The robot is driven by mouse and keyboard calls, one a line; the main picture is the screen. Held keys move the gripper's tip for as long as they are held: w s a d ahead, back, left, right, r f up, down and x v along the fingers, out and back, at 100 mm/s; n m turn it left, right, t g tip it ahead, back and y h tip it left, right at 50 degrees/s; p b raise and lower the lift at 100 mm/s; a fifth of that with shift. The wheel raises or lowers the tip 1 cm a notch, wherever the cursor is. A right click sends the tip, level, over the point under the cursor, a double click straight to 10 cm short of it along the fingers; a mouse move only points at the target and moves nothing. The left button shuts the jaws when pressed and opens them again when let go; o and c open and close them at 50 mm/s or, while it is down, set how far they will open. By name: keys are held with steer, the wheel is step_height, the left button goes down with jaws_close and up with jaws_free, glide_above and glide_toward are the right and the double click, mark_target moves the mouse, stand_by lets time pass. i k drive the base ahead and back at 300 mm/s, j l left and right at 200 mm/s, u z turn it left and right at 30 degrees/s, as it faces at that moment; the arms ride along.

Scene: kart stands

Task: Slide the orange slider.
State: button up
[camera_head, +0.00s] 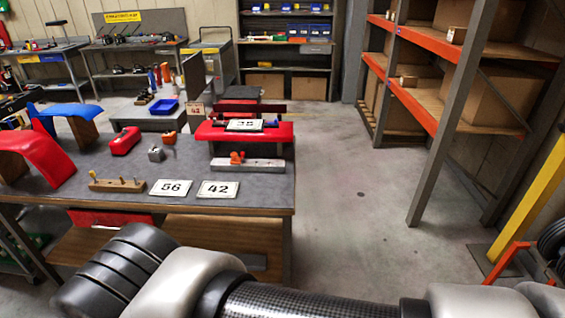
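A small orange slider (237,157) sits on a light grey metal rail (266,164), left of the rail's middle. The rail lies near the right end of the grey-topped table (215,178), in front of a red stand. Links of my own arm cross the bottom of the view in front of the table. My gripper does not show in this view.
On the same table are a wooden block with pegs (117,185), plates marked 56 (171,188) and 42 (218,190), a red canister (125,141) and a red stand (274,133). Orange-beamed shelving (413,105) stands right. The floor (355,200) between is clear.

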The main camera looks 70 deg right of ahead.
mark_target(235, 160)
steer(key=k+z, duration=0.1)
steer(key=z, duration=1.85)
